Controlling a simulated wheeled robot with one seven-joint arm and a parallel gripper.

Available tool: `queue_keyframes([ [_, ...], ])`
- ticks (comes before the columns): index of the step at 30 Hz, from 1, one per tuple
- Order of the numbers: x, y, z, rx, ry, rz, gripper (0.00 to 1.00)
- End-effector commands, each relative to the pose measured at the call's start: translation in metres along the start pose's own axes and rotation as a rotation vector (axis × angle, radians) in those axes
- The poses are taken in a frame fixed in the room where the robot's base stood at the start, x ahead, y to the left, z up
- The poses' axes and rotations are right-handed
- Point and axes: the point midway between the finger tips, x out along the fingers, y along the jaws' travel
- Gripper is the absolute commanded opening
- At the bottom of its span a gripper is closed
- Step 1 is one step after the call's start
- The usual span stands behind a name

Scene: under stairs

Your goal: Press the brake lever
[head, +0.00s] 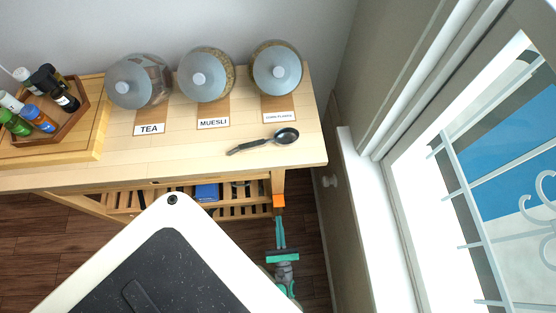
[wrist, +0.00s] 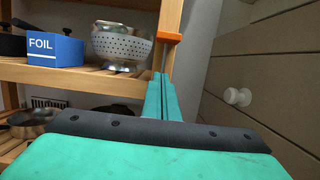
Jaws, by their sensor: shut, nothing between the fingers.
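My teal gripper (head: 280,220) is shut and empty, low in front of the right end of the wooden trolley (head: 225,152). In the wrist view my two fingers (wrist: 160,80) lie together and point forward at the trolley's right post. An orange tab (head: 279,200) sticks out from that post, and it also shows in the wrist view (wrist: 167,38). It looks like the brake lever, though its shape is small and partly unclear. My fingertips appear just below it in the wrist view; I cannot tell whether they touch.
Glass jars (head: 206,75), a black ladle (head: 264,141) and a spice tray (head: 45,108) stand on the trolley top. A foil box (wrist: 56,47) and a colander (wrist: 121,45) sit on a shelf. Drawers with a white knob (wrist: 237,96) stand close on the right.

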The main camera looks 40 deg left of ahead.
Motion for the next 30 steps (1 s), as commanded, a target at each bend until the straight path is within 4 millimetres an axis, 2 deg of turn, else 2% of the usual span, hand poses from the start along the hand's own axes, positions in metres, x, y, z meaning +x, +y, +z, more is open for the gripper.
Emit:
queue_keyframes([
  [8, 0.043, 0.001, 0.000, 0.001, -0.001, 0.002, 0.00],
  [22, 0.051, 0.002, 0.031, 0.000, 0.000, 0.004, 0.00],
  [30, 0.052, 0.001, 0.039, 0.000, 0.000, 0.001, 0.00],
])
